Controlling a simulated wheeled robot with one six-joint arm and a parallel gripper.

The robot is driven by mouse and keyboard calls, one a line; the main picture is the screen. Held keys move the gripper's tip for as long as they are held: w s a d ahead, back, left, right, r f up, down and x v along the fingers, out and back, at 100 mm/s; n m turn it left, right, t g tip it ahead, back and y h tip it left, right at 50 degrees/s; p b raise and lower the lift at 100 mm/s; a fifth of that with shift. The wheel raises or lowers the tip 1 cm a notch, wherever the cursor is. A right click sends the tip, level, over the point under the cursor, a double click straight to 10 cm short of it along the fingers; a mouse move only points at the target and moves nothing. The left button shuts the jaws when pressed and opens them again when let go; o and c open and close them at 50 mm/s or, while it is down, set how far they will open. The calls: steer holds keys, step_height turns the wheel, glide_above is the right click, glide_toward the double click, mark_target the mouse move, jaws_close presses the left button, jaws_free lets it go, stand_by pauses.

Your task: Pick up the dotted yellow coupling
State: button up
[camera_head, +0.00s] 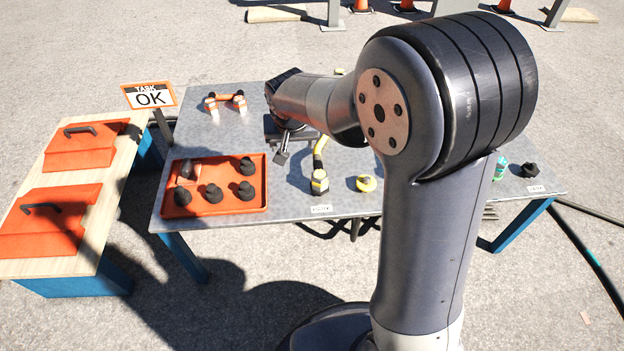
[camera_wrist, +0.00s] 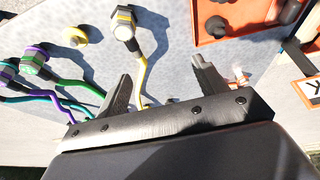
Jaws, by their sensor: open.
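A yellow coupling with dark bands (camera_head: 320,183) sits at the front of the grey table, on the end of a yellow hose. In the wrist view the coupling (camera_wrist: 124,27) is at the top, ahead of my fingertips and apart from them. Its dots are too small to make out. My gripper (camera_wrist: 161,70) is open and empty. Its left finger is near the yellow hose (camera_wrist: 143,82). In the head view my gripper (camera_head: 288,142) is behind and left of the coupling, partly hidden by my arm.
A yellow cap (camera_head: 366,183) lies right of the coupling. An orange tray (camera_head: 213,208) with several black pieces is to the left. Purple and green couplings show in the wrist view, the green one here (camera_wrist: 33,60). A sign (camera_head: 150,96) stands at the table's left edge.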

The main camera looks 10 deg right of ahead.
steer(key=shift+d, duration=0.1)
steer(key=g+p, duration=0.3)
steer(key=g, duration=0.2)
glide_above(320, 173)
step_height(320, 173, down, 8)
steer(key=shift+s+r, duration=0.1)
steer(key=shift+r, duration=0.1)
step_height(320, 173, down, 11)
steer(key=b, duration=0.3)
steer(key=c, duration=1.2)
